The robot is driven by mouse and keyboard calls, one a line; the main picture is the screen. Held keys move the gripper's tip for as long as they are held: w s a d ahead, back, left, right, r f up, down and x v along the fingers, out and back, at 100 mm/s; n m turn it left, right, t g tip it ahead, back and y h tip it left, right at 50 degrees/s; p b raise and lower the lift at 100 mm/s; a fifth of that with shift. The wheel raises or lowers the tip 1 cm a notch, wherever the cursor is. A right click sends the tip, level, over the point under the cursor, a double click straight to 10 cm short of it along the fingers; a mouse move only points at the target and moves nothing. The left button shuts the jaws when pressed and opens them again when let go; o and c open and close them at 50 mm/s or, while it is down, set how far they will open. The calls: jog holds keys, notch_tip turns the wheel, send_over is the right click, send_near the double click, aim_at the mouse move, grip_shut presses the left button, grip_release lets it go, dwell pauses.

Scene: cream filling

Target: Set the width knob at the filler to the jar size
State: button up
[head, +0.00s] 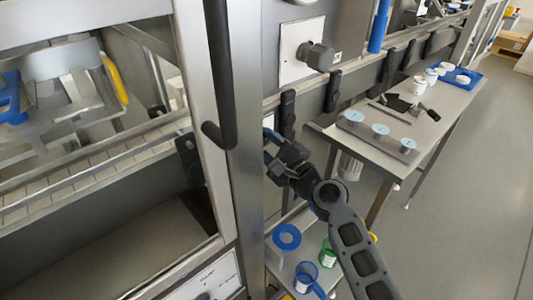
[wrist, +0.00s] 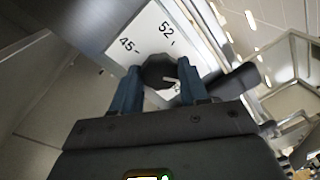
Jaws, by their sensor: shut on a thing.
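In the wrist view a dark round knob (wrist: 158,72) sits on a white plate (wrist: 150,30) marked 45 and 52. My gripper (wrist: 159,69) is shut on this knob, one blue finger on each side. A pale mark shows low on the knob; I cannot tell which number it points to. In the head view my gripper (head: 274,148) is beside the metal post, and the held knob is hidden there. Small white jars (head: 419,86) stand on the far bench; their size is not readable.
Another grey knob (head: 316,55) on a white plate is higher up. The steel post (head: 222,110) stands close left of my gripper. The side bench (head: 375,150) holds pale blue discs and a blue tray (head: 470,78). Blue and green ring-topped items (head: 328,257) are on a low shelf.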

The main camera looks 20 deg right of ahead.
jog(key=n+b, duration=0.4)
jog(key=n+y+b, duration=0.1)
jog(key=n+b, duration=0.7)
jog(key=shift+f+n+y+b, duration=0.3)
jog(key=shift+f+n+y, duration=0.1)
jog(key=shift+r+n+b, duration=0.2)
jog(key=shift+n+b, duration=1.25)
jog(key=shift+n, duration=0.25)
jog(key=shift+y, duration=0.3)
jog(key=o, duration=1)
jog(key=shift+d+r, duration=0.1)
jog(key=shift+o, duration=0.2)
jog(key=v, duration=0.7)
jog(key=shift+s, duration=0.35)
